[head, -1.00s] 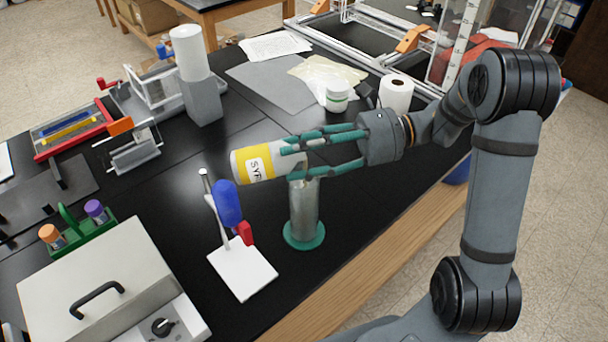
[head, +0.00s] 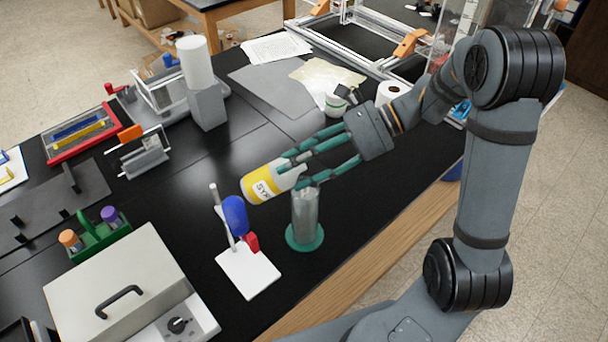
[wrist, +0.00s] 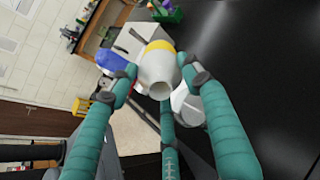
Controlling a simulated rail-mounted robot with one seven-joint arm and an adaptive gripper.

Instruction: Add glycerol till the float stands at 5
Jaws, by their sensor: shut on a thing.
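My gripper (head: 297,170) has its green fingers shut on a white bottle with a yellow band (head: 262,187); the visible part of its label reads "SYR". The bottle is tilted, its labelled end down to the left. In the wrist view the bottle's pale neck (wrist: 158,75) faces back toward my palm. A clear cylinder with a green foot (head: 305,236) stands upright on the bench, just below and right of the bottle, apart from it as far as I can tell. I cannot make out a float, scale or liquid level in it.
A white-based stand (head: 248,272) with a blue bulb (head: 235,215) and red part is left of the cylinder. A grey lidded box (head: 120,285) and a green tube rack (head: 98,235) are farther left. A paper roll (head: 390,92) is behind the gripper. The bench's wooden edge is close right.

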